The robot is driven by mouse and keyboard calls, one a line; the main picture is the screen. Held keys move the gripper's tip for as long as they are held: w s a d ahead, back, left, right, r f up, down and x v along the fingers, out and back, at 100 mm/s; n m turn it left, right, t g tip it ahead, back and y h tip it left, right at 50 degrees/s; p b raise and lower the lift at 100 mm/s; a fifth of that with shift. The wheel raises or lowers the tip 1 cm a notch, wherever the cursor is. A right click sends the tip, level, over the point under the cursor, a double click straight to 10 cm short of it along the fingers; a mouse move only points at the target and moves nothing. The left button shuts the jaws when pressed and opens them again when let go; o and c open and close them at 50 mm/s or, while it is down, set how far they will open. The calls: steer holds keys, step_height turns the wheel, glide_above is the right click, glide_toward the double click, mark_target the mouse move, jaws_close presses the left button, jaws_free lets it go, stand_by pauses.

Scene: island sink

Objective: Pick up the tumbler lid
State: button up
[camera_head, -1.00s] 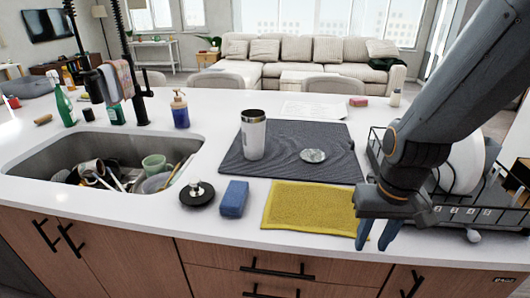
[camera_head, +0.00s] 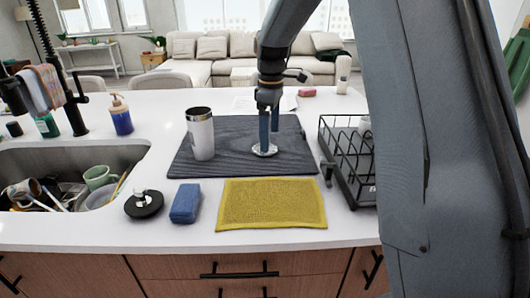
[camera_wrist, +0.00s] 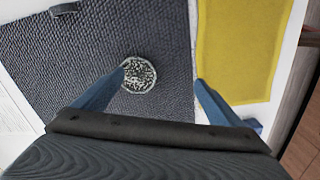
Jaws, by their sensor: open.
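The tumbler lid (camera_head: 272,150) is a small, round, speckled pale disc lying flat on the dark drying mat (camera_head: 230,170). It also shows in the wrist view (camera_wrist: 140,76). My gripper (camera_head: 269,142) points down over the lid with its blue fingers apart and empty. In the wrist view (camera_wrist: 160,77), the lid lies between the fingers' lines, close beside the left fingertip and well apart from the right one. Whether the left finger touches it I cannot tell. The white tumbler (camera_head: 201,135) with a dark rim stands upright on the mat, left of the lid.
A yellow cloth (camera_head: 271,204) lies in front of the mat, and a blue sponge (camera_head: 186,203) and black sink stopper (camera_head: 144,206) lie to its left. A black wire dish rack (camera_head: 345,165) stands at the right. The sink (camera_head: 60,160) with dishes is at the left.

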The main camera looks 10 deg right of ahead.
steer(key=w+n, duration=0.1)
steer(key=w, duration=0.2)
steer(key=shift+w+r+n, duration=0.35)
steer(key=shift+r+n, duration=0.05)
steer(key=shift+w+d+n, duration=0.1)
steer(key=shift+w+n, duration=0.3)
steer(key=shift+w, duration=0.05)
steer(key=shift+w+a+f+p, duration=0.15)
steer(key=shift+f+p, duration=0.25)
steer(key=shift+f, duration=0.85)
steer(key=shift+w+f+p, duration=0.2)
steer(key=shift+f+p, duration=0.25)
steer(key=shift+f, duration=0.75)
steer(key=shift+w+a+f+p, duration=0.15)
steer(key=shift+f+p, duration=0.25)
steer(key=shift+f, duration=0.85)
steer(key=shift+d, duration=0.1)
steer(key=c, duration=1.1)
